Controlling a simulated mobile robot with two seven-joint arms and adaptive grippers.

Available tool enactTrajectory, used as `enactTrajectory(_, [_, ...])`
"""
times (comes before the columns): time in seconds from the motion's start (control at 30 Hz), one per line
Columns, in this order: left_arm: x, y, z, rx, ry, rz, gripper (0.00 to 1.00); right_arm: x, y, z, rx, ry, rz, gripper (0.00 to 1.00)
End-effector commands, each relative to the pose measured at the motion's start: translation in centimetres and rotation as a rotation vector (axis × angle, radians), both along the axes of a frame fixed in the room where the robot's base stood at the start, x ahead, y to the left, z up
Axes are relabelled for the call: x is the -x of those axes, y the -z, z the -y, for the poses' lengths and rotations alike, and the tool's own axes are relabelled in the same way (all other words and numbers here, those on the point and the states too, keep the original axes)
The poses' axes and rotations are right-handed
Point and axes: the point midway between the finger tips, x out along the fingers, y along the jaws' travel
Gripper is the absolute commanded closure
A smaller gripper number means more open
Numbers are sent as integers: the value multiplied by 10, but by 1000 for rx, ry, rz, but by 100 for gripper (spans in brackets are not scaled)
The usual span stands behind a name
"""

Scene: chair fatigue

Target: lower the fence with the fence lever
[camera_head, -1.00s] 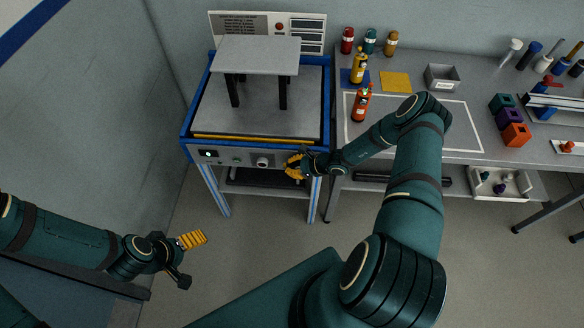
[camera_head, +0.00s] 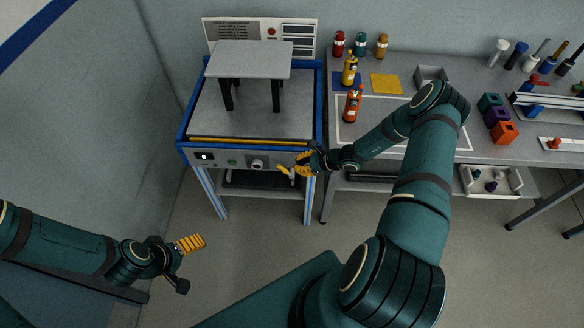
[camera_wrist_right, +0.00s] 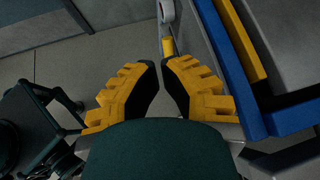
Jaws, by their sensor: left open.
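The test bench (camera_head: 182,133) has a blue frame. A yellow bar (camera_head: 250,141) runs along its front edge, apparently the fence; it also shows in the right wrist view (camera_wrist_right: 232,38). The fence lever, with a yellow tip (camera_head: 284,170), sticks out from the front panel at its right. In the right wrist view the lever's yellow grip (camera_wrist_right: 167,46) is just beyond my fingertips. My right gripper (camera_head: 297,165) is beside the lever, its fingertips (camera_wrist_right: 161,66) a little apart with nothing between them. My left gripper (camera_head: 191,264) is open and empty, low at the left.
A grey plate on black legs (camera_head: 250,60) stands on the bench. The front panel has a knob (camera_head: 257,164) left of the lever. The worktable at right carries bottles (camera_head: 352,105), coloured blocks (camera_head: 504,132) and a grey bin (camera_head: 431,76). The floor before the bench is clear.

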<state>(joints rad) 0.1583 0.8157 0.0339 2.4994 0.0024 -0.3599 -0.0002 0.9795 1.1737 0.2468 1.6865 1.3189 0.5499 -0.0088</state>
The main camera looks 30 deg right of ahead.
Motion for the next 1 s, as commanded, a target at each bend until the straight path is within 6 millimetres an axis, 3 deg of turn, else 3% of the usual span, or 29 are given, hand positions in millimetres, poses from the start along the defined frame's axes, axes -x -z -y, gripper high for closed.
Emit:
enactTrajectory(0.2, [-1,1,0,0,0,1,15,23,-30,20,1,1,0,100])
enactTrajectory(0.4, [0,1,0,0,0,0,15,33,-43,28,0,0,0,100])
enactTrajectory(1.0, [-1,1,0,0,0,1,15,35,-46,29,-1,-1,0,100])
